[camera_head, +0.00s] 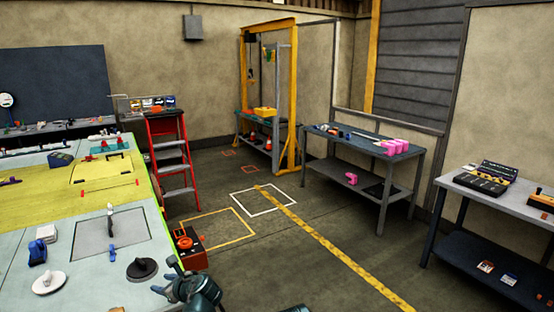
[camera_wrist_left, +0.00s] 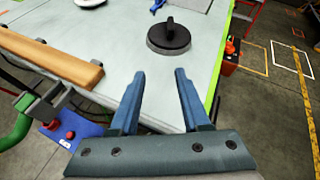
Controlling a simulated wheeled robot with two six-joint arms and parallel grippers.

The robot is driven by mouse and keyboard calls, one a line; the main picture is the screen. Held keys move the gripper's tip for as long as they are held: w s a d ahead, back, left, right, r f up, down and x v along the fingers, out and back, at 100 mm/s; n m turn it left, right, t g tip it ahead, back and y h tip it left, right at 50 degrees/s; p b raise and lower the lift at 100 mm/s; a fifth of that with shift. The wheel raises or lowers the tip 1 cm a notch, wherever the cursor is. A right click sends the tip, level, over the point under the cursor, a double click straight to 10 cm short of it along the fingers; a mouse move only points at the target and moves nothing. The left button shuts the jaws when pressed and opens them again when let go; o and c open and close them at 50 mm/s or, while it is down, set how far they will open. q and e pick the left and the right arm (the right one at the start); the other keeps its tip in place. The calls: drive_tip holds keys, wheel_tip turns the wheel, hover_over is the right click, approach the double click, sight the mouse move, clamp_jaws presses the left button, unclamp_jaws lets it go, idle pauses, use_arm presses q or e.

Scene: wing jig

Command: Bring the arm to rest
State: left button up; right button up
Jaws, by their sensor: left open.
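My left gripper (camera_wrist_left: 158,88) is open in the left wrist view, with nothing between its two blue fingers. In the head view my left gripper (camera_head: 163,277) shows at the bottom, at the right edge of the light work table (camera_head: 90,285). A round black disc with a handle (camera_head: 141,268) lies on that table close to the gripper; it also shows in the left wrist view (camera_wrist_left: 168,38), beyond the fingertips and apart from them. My right gripper is not in view.
An orange-red box (camera_head: 190,250) stands on the floor beside the table. A red stepladder (camera_head: 172,155) stands behind it. A wooden bar (camera_wrist_left: 50,58) and a green pipe (camera_wrist_left: 15,130) are left of the gripper in the wrist view. The marked floor at right is mostly clear.

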use_arm(q)
drive_tip(key=s+d+f+n, duration=0.1)
drive_tip(key=d, duration=0.1)
drive_tip(key=s+d+f+n+g+h, duration=0.1)
drive_tip(key=n, duration=0.1)
drive_tip(key=s+d+f+n+h, duration=0.1)
drive_tip(key=d+f+n, duration=0.1)
drive_tip(key=shift+s+d+g, duration=0.2)
drive_tip(key=shift+d+g, duration=0.1)
drive_tip(key=s+d+f+n+g+h, duration=0.3)
drive_tip(key=s+d+n, duration=0.4)
drive_tip(key=d, duration=0.3)
drive_tip(key=s+d+f+n+g+h, duration=0.3)
drive_tip(key=s+d+n, duration=0.4)
drive_tip(key=s+d, duration=0.3)
wheel_tip(320, 180, down, 2)
drive_tip(key=shift+d+f+n+h, duration=0.25)
drive_tip(key=shift+d+n+h, duration=0.15)
drive_tip(key=shift+d+h, duration=0.2)
